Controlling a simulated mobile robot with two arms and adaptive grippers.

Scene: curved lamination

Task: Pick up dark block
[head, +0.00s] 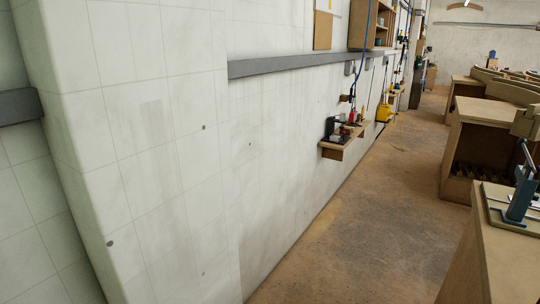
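A small wall shelf (333,153) holds several small items, among them a dark object (338,128) at its left end. It is too small and far off to tell if this is the dark block. A red item (352,116) stands near it. Neither of my grippers is in view.
A tiled white wall fills the left, with a grey rail (290,63) along it. Wooden workbenches (490,115) line the right; the nearest bench (500,255) carries a blue tool (520,200). A yellow object (383,112) stands by the wall. The floor aisle (370,210) between is clear.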

